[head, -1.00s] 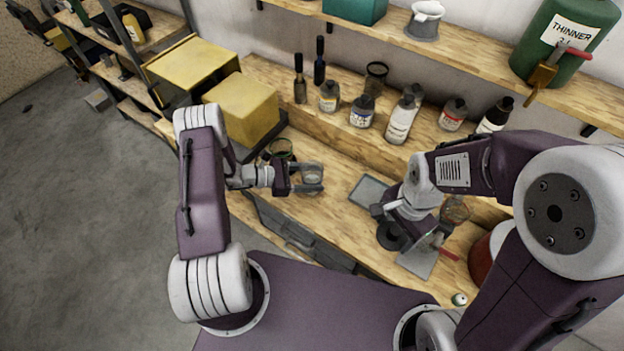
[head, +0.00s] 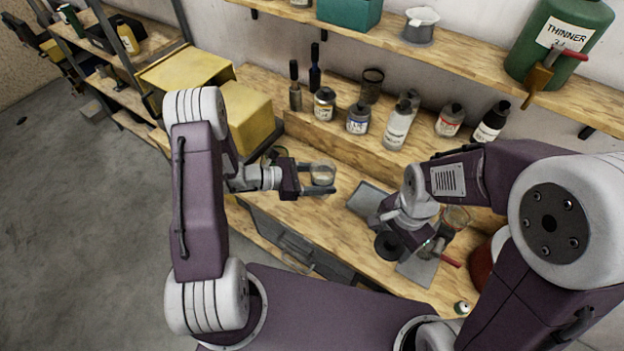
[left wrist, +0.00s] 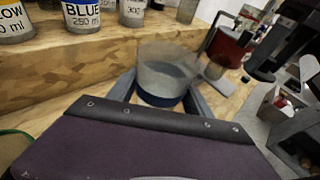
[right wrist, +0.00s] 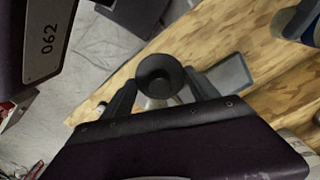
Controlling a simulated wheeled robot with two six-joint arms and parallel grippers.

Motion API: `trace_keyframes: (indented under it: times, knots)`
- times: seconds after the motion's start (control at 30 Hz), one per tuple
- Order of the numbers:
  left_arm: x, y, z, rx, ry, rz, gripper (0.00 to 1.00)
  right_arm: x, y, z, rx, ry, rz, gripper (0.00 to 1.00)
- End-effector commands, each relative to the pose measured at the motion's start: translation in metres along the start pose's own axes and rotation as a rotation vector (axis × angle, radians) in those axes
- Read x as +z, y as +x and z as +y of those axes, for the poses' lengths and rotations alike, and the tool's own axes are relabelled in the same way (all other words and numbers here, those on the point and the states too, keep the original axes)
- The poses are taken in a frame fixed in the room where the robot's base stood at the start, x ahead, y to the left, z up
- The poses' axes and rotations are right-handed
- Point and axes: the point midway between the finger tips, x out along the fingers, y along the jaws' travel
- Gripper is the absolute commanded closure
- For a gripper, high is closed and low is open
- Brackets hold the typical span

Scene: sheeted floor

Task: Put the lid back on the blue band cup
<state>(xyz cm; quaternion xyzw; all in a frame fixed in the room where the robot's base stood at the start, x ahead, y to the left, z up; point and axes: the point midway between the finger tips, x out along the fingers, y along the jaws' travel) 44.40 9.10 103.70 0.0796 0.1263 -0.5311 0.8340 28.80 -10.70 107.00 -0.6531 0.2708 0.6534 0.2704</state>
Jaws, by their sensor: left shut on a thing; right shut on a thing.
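The blue band cup (head: 322,172) is a clear cup with a dark blue band low on its side; the band shows in the left wrist view (left wrist: 160,98). My left gripper (head: 318,181) is shut around it, and it looks upright above the bench. My right gripper (right wrist: 165,100) is shut on a dark round piece, apparently the lid (right wrist: 160,76), which shows as a black disc in the head view (head: 388,245). The lid is apart from the cup, to its right and nearer my base. A blue-banded edge, likely the cup, shows at the right wrist view's top right (right wrist: 298,22).
Several bottles, including a blue-labelled one (head: 358,119), stand on the raised ledge behind. Yellow boxes (head: 250,118) are at the left. A grey flat plate (head: 368,197) lies between the grippers. A red container (head: 482,270) stands right of my right gripper.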

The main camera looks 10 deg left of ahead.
Motion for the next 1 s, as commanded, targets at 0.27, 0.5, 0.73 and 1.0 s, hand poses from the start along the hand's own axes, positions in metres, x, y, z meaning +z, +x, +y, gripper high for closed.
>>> trace_keyframes:
  times: [0.27,0.5,0.73,1.0]
  knots:
    - [0.040,0.028,-0.036,-0.003,0.004,-0.001,0.86,0.000,0.013,0.000,0.000,0.000,0.000,0.69]
    - [0.055,0.037,-0.047,0.000,0.002,0.000,0.86,0.000,0.015,0.000,0.000,0.000,0.000,0.69]
    - [0.056,0.037,-0.048,0.001,0.001,0.000,0.86,0.000,0.015,0.000,0.000,0.000,0.000,0.69]
    - [0.056,0.037,-0.048,0.001,0.001,-0.001,0.86,0.000,0.015,0.000,0.000,0.000,0.000,0.69]
